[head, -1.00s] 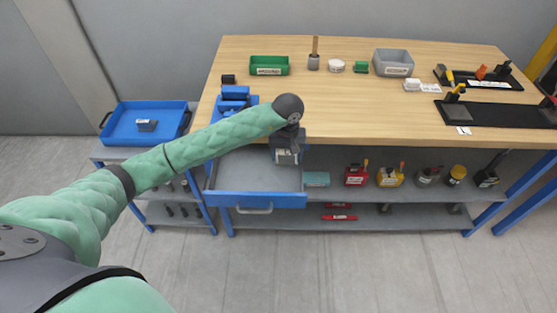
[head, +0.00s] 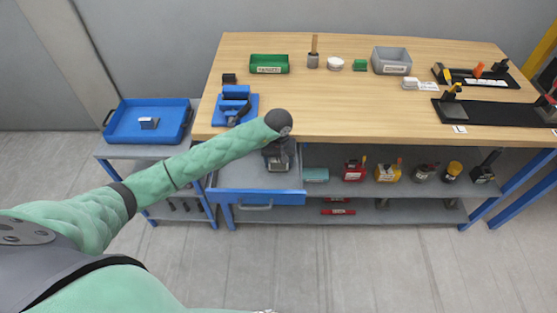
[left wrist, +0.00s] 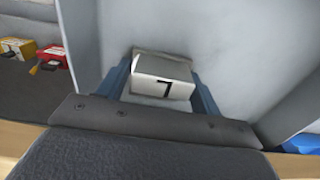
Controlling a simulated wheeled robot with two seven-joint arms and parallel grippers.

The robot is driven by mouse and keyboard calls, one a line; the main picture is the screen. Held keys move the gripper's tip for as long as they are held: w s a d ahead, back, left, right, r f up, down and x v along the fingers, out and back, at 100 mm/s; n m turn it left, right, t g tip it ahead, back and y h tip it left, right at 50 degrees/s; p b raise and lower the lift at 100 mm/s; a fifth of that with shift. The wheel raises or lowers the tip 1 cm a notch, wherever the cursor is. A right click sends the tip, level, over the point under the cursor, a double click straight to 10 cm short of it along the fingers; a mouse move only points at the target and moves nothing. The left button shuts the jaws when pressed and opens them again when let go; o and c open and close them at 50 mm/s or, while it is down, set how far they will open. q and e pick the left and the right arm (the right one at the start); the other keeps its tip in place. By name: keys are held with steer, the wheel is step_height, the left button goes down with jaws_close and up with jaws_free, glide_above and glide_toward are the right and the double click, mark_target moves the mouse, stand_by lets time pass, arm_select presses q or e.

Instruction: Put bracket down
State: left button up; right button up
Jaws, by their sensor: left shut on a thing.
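In the head view my left gripper (head: 278,163) points down into the open blue drawer (head: 228,176) under the bench's left end. The bracket is mostly hidden there by the gripper. I cannot tell whether it touches the drawer floor. My right gripper is not in view.
The wooden bench top (head: 330,105) lies just behind and above the drawer. A blue tray (head: 112,127) with a small grey block (head: 149,122) stands on the left. A blue fixture (head: 235,103) is on the bench near my arm. Several bottles stand on the shelf right of the drawer.

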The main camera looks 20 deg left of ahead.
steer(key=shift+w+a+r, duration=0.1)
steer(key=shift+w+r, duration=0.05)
arm_select(q)
steer(key=o, duration=1.3)
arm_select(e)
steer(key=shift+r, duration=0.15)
